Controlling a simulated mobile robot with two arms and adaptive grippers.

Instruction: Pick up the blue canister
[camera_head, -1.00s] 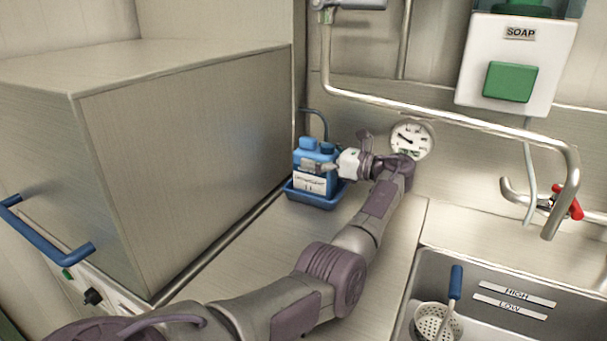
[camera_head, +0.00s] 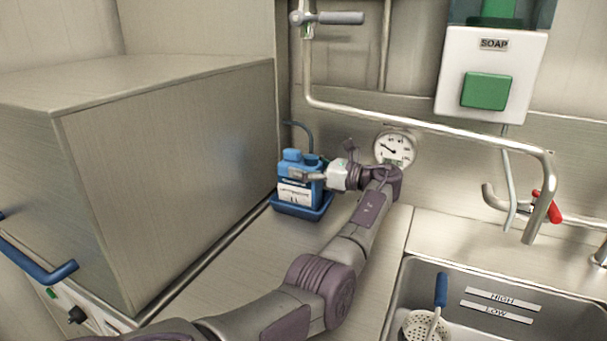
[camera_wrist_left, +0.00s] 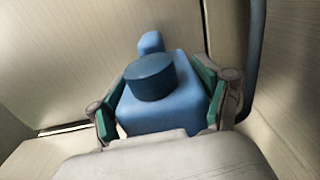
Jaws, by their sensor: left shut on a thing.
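The blue canister (camera_head: 297,180) has a white label and a dark blue cap, and shows upright at the back of the counter in a blue tray (camera_head: 290,209). I cannot tell whether its base touches the tray. My left gripper (camera_head: 312,175) reaches it from the right and is shut on it. In the left wrist view the canister (camera_wrist_left: 165,108) sits between the two green-padded fingers, with its cap toward the camera. My right gripper is not in view.
A large steel box (camera_head: 170,170) stands left of the canister. A pressure gauge (camera_head: 395,149) and a pipe (camera_head: 430,122) are on the wall behind. A sink (camera_head: 400,285) with a blue-handled strainer (camera_head: 425,325) lies at the lower right.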

